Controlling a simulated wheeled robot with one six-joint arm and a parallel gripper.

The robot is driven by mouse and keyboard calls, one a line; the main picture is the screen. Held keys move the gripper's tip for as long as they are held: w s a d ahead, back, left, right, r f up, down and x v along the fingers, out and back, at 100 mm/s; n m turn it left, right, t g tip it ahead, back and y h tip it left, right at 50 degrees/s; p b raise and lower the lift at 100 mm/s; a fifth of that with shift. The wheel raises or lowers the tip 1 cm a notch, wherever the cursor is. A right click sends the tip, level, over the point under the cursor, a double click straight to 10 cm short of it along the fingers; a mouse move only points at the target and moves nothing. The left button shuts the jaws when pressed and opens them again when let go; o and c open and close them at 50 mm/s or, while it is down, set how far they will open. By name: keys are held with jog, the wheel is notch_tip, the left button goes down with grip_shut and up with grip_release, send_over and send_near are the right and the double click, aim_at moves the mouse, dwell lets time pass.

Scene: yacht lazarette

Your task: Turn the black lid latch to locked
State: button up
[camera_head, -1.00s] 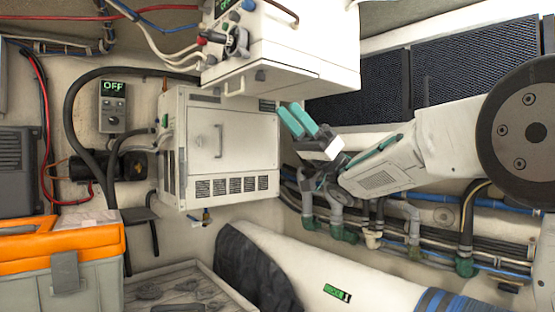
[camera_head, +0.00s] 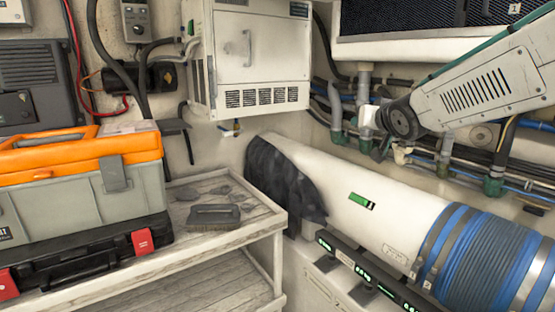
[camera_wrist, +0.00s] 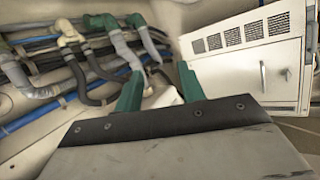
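A small black piece (camera_head: 362,293) sits on the pale box (camera_head: 325,265) at the bottom of the head view. It may be the black lid latch, but it is small and I cannot tell its setting. My gripper (camera_wrist: 160,82) shows in the wrist view with its two green fingers apart and nothing clearly held between them. In the head view my arm comes in from the right, above the white cylinder, and the fingers cannot be made out. The gripper is apart from the black piece.
A white cabinet (camera_head: 262,52) hangs on the back wall. Pipes and hoses (camera_head: 445,150) run behind my arm. A white cylinder (camera_head: 385,215) with blue bands lies at right.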

jog(key=s+d+f+g+h, duration=0.1)
jog(key=s+d+f+g, duration=0.4)
jog(key=s, duration=0.6)
jog(key=s+f+g+h, duration=0.2)
jog(key=s+f+g, duration=0.2)
jog(key=s+f, duration=0.45)
jog(key=s+a+f+g+y, duration=0.1)
jog(key=s+g, duration=0.3)
jog(key=s, duration=1.9)
jog(key=shift+s+f, duration=0.2)
jog(key=shift+f, duration=0.4)
